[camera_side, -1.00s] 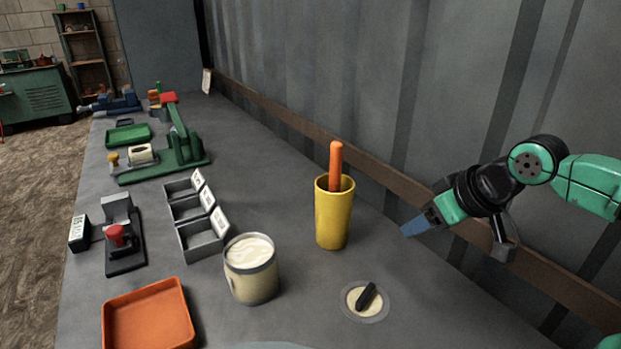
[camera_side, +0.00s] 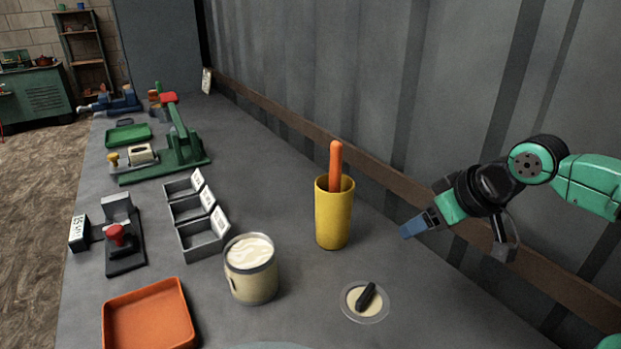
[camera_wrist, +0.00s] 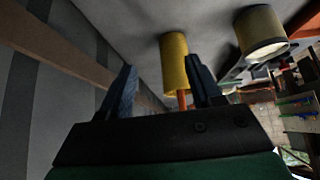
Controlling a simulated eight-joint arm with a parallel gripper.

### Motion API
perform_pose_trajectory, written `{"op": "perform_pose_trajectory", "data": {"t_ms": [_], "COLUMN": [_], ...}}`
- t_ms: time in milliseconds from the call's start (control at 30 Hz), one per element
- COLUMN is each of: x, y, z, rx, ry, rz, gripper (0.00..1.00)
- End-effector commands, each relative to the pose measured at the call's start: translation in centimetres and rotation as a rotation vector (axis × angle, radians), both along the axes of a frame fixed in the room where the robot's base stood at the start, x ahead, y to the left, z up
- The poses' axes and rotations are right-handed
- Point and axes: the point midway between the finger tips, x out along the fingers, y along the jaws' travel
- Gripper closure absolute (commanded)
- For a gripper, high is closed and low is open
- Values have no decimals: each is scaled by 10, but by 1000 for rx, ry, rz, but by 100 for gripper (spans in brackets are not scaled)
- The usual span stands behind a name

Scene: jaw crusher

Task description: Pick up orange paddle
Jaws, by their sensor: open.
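The orange paddle (camera_side: 336,163) stands upright in a tall yellow cup (camera_side: 333,218), with its orange end sticking out above the rim. Its lower part is hidden inside the cup. My gripper (camera_side: 412,228) is to the right of the cup, apart from it, with its blue fingertips pointing left. In the wrist view my gripper (camera_wrist: 163,85) has its two blue fingers spread with nothing held. The yellow cup (camera_wrist: 174,62) and a bit of the orange paddle (camera_wrist: 182,99) show between the fingers, beyond them.
A cream-filled jar (camera_side: 250,270) stands left of the cup. A small round dish (camera_side: 352,309) with a dark piece lies in front. An orange tray (camera_side: 150,318), grey bins (camera_side: 190,212) and a green press (camera_side: 180,148) are farther left. A wall (camera_side: 450,110) runs behind the bench.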

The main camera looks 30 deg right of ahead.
Motion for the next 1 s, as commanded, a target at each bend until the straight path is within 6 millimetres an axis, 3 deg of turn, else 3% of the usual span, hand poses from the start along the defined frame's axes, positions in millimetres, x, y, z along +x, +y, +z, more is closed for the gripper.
{"op": "perform_pose_trajectory", "data": {"t_ms": [167,633,1000], "x": [1,0,66], "y": [0,0,-37], "z": [11,89,92], "rx": [0,0,-129], "ry": [0,0,-286], "rz": [0,0,-230], "gripper": [42,42,42]}}
